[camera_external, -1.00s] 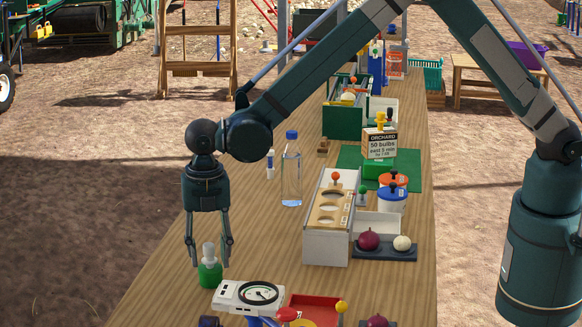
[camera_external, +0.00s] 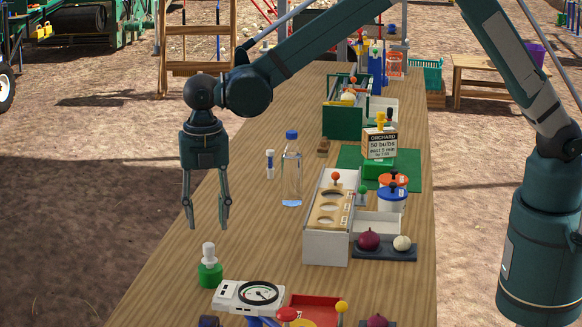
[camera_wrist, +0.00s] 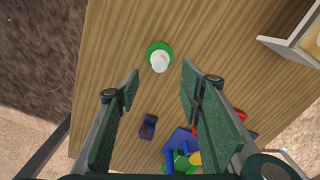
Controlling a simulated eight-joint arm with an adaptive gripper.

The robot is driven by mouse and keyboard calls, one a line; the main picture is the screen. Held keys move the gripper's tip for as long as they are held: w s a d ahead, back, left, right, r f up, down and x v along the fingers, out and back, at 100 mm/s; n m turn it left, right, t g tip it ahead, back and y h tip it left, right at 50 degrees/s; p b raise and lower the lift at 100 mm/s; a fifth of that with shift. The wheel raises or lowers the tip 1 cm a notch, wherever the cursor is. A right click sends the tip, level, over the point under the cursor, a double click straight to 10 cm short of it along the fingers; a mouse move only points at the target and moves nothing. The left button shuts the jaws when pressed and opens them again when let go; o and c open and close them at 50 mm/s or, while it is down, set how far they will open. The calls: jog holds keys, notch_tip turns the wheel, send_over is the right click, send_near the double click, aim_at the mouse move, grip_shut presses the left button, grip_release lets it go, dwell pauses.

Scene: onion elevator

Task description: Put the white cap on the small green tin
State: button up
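The small green tin (camera_external: 210,275) stands upright on the table's near left part, left of the dial scale. The white cap (camera_external: 209,255) sits upright on top of the tin, centred as far as I can tell. In the wrist view the white cap (camera_wrist: 159,62) shows inside the green rim of the tin (camera_wrist: 153,47), beyond my fingertips. My gripper (camera_external: 207,226) is open and empty, above the tin and clear of it. Its two fingers also show apart in the wrist view (camera_wrist: 160,80). Whether the cap is fully seated cannot be told.
A dial scale (camera_external: 250,295) stands right of the tin, with a red tray (camera_external: 312,308) beside it. A clear bottle (camera_external: 291,170) and a white sorting box (camera_external: 326,245) stand farther back. The table's left edge is close to the tin; bare wood lies behind it.

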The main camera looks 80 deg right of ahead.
jog(key=shift+r, duration=0.95)
jog(key=s+d+r+m+t, duration=0.2)
jog(key=s+d+r+m, duration=0.3)
jog(key=s+d+r, duration=0.4)
jog(key=s+d+r+m+t, duration=0.1)
jog(key=s+d+r+m, duration=0.5)
jog(key=s+r, duration=0.45)
jog(key=s+d+m+t, duration=0.1)
jog(key=s+d+m, duration=0.3)
jog(key=s, duration=0.5)
jog(key=s+d+m+t, duration=0.1)
jog(key=s+d+m, duration=0.2)
jog(key=s, duration=0.6)
jog(key=s+d+m+t, duration=0.2)
jog(key=s+d+m, duration=0.2)
jog(key=s, duration=0.5)
jog(key=shift+s+d+f+m, duration=0.3)
jog(key=shift+f, duration=0.15)
